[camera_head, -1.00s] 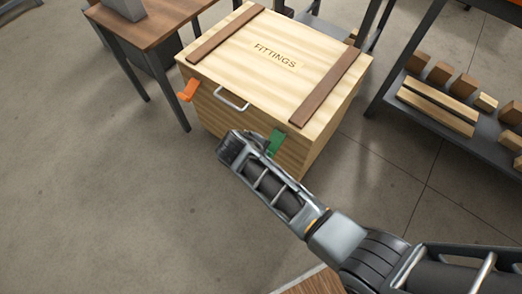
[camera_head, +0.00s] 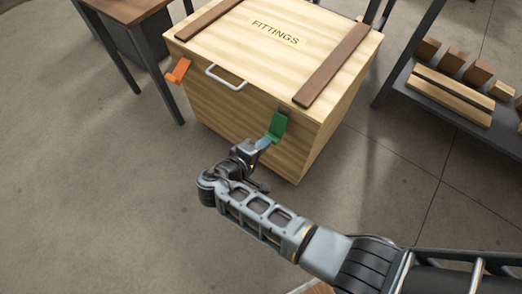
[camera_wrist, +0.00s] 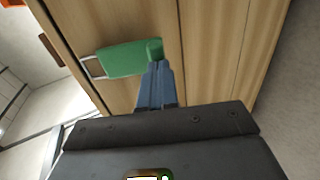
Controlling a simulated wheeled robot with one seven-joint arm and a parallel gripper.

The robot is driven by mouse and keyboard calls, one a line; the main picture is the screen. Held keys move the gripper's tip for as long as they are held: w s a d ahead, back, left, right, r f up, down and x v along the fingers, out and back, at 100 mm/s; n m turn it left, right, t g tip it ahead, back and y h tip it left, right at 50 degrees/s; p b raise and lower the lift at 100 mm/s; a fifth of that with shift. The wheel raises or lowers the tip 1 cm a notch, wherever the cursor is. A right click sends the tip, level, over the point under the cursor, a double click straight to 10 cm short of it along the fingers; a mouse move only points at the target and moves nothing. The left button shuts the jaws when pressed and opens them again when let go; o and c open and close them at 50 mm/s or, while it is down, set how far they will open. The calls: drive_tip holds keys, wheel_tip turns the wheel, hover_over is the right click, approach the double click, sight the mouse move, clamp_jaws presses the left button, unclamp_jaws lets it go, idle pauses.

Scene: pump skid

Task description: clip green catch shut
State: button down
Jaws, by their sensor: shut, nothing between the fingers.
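The wooden crate marked FITTINGS (camera_head: 225,100) has its lid (camera_head: 265,55) down. The green catch (camera_head: 277,125) is on the right part of its front, at the upper edge. In the wrist view the green catch (camera_wrist: 128,59) lies across the wood, with a wire loop at its left end. My gripper (camera_head: 264,143) is shut and empty, its tips at the lower end of the catch. In the wrist view the fingers (camera_wrist: 155,72) meet or nearly meet the catch's right end; I cannot tell whether they touch. Whether the catch is fully flat is unclear.
An orange catch (camera_head: 178,71) sticks out at the front left of the crate. A metal handle (camera_head: 226,78) is between the catches. A table (camera_head: 125,8) stands at the upper left. A shelf with wood blocks (camera_head: 450,95) stands right. The floor in front is clear.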

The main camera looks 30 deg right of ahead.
drive_tip(key=shift+d+f, duration=0.1)
drive_tip(key=shift+f, duration=0.05)
drive_tip(key=shift+p, duration=0.35)
drive_tip(key=shift+r+p, duration=0.6)
drive_tip(key=shift+r, duration=0.2)
